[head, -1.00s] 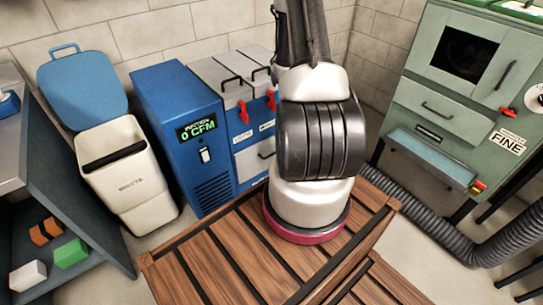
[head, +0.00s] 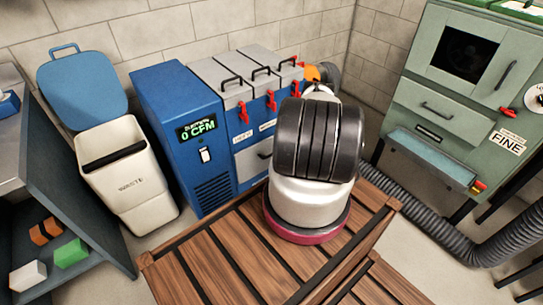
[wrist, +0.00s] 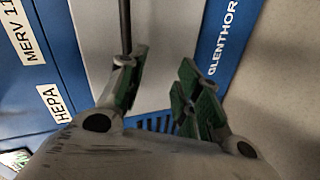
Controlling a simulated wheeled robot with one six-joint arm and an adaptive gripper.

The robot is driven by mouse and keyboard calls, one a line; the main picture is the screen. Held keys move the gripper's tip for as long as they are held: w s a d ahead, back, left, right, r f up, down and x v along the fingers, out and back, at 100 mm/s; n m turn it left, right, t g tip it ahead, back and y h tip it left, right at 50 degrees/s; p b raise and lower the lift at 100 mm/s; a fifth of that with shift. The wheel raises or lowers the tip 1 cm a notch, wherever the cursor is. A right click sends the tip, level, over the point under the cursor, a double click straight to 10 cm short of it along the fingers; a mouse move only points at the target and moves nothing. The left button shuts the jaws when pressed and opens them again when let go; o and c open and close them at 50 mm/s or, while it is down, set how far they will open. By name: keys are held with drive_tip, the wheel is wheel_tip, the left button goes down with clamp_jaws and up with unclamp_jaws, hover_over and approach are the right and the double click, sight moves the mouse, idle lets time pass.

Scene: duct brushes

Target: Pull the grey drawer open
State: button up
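The grey drawer (head: 250,165) is in the front of the blue filter unit (head: 178,135), partly behind my arm in the head view. Its dark handle (head: 265,155) shows just left of my arm. In the wrist view the grey front (wrist: 165,40) fills the top middle, and the dark bar handle (wrist: 124,25) runs down to the left finger. My gripper (wrist: 158,92) is open, with its green-padded fingers apart and nothing seen held between them. The handle's lower end is hidden at the left finger, and I cannot tell if they touch. The head view does not show my gripper.
A wooden pallet (head: 215,265) lies in front of the blue unit. A white bin (head: 128,185) stands at left beside a shelf (head: 85,225). A green cabinet (head: 440,75) stands at right with a grey hose (head: 430,215) on the floor.

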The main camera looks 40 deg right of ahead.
drive_tip(key=w, duration=0.3)
drive_tip(key=w+r+n+t, duration=0.1)
drive_tip(key=w, duration=0.1)
drive_tip(key=w+d+r+n, duration=0.1)
drive_tip(key=w, duration=0.2)
drive_tip(key=shift+w+t, duration=0.3)
drive_tip(key=shift+w, duration=0.05)
drive_tip(key=shift+c, duration=0.4)
clamp_jaws()
